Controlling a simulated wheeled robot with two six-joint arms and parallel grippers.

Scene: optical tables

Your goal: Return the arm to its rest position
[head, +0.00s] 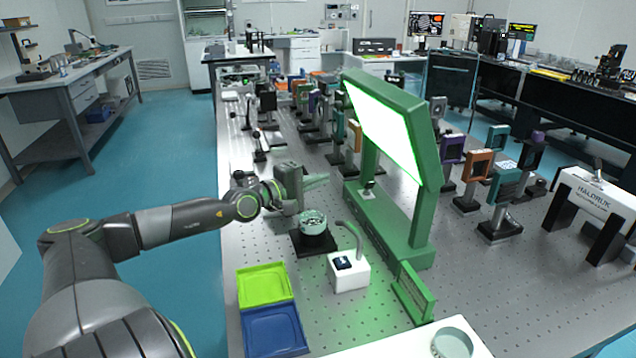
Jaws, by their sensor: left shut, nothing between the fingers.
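My left arm comes in from the left and reaches over the near left part of the optical table (465,300). Its left gripper (318,181) is shut and empty, with its fingers pointing right toward the green frame. It is above and behind a round glass-like piece (313,222) on a black square base (299,244), and looks apart from it. My right gripper is not in view.
A tall green frame with a bright panel (385,125) stands right of the gripper. A white block with a curved grey arm (349,272), a lime tray (264,285) and a blue tray (273,332) sit nearer. Several optics mounts (478,163) fill the back and right. Open floor (165,150) lies left.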

